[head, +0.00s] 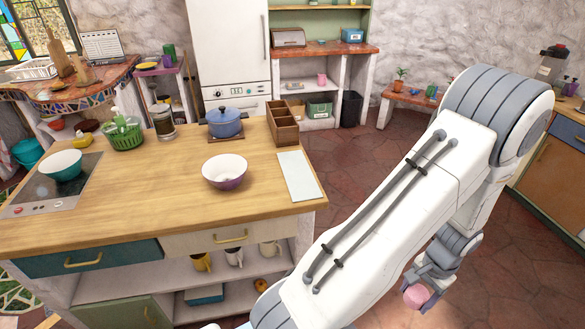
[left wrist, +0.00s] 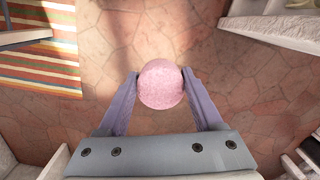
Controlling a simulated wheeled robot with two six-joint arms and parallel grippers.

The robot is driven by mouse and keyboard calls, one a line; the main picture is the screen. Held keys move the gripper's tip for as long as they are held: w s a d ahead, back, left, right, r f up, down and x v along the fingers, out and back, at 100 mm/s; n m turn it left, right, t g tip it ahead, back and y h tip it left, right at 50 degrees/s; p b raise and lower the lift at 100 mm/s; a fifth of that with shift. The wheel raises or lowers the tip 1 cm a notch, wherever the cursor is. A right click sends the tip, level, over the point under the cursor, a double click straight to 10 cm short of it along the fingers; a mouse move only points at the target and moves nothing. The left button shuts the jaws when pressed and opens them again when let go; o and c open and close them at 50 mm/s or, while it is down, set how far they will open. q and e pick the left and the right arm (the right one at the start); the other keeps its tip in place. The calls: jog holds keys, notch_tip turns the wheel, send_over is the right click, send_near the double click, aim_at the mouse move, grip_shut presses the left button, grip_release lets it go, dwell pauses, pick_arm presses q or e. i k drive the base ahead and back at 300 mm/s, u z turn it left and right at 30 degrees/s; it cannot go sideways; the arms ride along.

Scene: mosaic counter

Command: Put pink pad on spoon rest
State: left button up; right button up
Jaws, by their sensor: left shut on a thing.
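The pink pad (head: 417,296) is a small round pink thing at the lower right of the head view. My left gripper (head: 424,287) is shut on it and holds it over the tiled floor, to the right of the wooden counter. In the left wrist view the pink pad (left wrist: 161,84) sits between the two fingertips of my left gripper (left wrist: 160,88), with a finger on each side. I cannot make out a spoon rest with certainty in either view. My right gripper is not in view.
The wooden counter (head: 120,205) bears a white and purple bowl (head: 225,172), a flat pale board (head: 299,176), a blue pot (head: 226,122) and a wooden caddy (head: 283,124). My large arm fills the right side. A striped rug (left wrist: 38,72) lies on the floor.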

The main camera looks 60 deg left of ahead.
aim_at(302, 182)
jog(key=u, duration=1.3)
jog(key=i, duration=0.1)
